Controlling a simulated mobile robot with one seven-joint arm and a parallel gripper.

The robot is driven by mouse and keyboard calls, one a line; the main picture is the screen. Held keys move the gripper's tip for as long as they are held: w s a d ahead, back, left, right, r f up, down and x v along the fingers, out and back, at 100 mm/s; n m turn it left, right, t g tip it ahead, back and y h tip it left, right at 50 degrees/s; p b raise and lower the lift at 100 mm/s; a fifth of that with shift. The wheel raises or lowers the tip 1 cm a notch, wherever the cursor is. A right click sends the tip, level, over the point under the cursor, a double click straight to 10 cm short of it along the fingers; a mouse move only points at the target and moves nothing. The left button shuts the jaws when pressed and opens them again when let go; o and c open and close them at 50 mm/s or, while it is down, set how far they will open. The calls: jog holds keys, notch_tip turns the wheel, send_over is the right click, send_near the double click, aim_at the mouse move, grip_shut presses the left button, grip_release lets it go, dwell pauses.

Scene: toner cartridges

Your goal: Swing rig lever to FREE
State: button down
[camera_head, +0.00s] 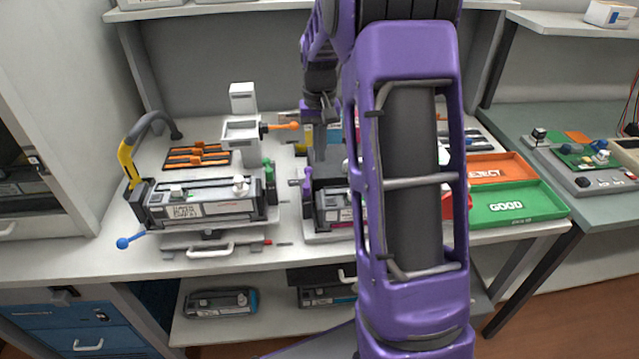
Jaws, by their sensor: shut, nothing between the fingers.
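A lever with a blue ball knob (125,242) sticks out at the front left of the left-hand rig (205,240), which carries a dark toner cartridge (200,205). A second lever with an orange ball knob (293,125) points right from a grey-white post unit (242,130) behind that cartridge. No FREE marking is legible, so I cannot tell which lever it belongs to. My gripper (319,158) points down, shut and empty, just right of the orange knob and above the middle cartridge (335,210). My purple arm hides much of that cartridge and its stand.
A yellow-and-grey curved hose or handle (130,155) rises at the left. Orange REJECT (498,168) and green GOOD (515,205) trays lie on the right. Orange slotted parts (197,154) lie at the back left. Spare cartridges (220,303) sit on the lower shelf.

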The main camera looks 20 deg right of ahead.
jog(key=shift+r, duration=2.05)
